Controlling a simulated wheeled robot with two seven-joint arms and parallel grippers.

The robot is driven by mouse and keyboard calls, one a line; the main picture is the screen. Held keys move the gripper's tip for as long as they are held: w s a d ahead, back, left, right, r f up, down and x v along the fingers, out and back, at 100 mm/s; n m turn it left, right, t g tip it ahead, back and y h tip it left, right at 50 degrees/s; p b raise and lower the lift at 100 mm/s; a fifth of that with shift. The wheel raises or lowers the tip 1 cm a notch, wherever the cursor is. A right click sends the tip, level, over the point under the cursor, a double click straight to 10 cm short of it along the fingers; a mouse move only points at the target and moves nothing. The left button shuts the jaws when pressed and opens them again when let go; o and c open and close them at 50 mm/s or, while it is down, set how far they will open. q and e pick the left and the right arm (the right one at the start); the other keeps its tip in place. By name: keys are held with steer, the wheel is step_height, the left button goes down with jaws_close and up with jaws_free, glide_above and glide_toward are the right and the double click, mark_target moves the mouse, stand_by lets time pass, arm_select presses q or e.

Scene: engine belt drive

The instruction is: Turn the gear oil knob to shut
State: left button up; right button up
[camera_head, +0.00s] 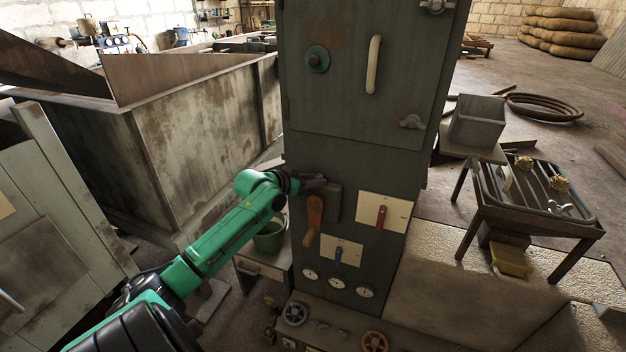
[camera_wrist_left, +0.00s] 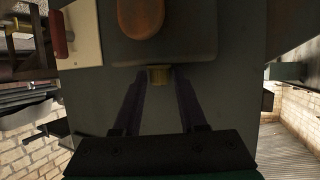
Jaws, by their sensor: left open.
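My left gripper (camera_head: 316,183) is at the front of the dark cabinet (camera_head: 345,160), by the top of a box (camera_head: 334,203) with a brown lever (camera_head: 314,212). In the left wrist view its two dark fingers (camera_wrist_left: 159,88) are apart. A small brass-coloured piece (camera_wrist_left: 160,74) shows between the fingertips, beside the box; I cannot tell whether they touch it. No readable label shows which control is the gear oil knob. My right gripper is out of view.
Below the levers are several round gauges (camera_head: 337,282), a grey handwheel (camera_head: 295,314) and a rusty handwheel (camera_head: 374,342). A metal table (camera_head: 530,205) stands to the right, and a large rusty tank (camera_head: 200,130) to the left.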

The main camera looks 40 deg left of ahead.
arm_select(q)
jaws_close()
steer(key=shift+w+d+n+g+y+p, duration=0.1)
steer(key=shift+d+n+g+y+p, duration=0.25)
steer(key=shift+n+y, duration=1)
steer(key=shift+w+d+n+g+y+p, duration=0.1)
steer(key=shift+d+n+g+y+p, duration=0.25)
steer(key=shift+n+y, duration=0.95)
steer(key=shift+d+n+g+y+p, duration=0.2)
steer(key=shift+n+g+y+p, duration=0.25)
steer(key=shift+n+y, duration=0.85)
steer(key=shift+y, duration=0.35)
jaws_free()
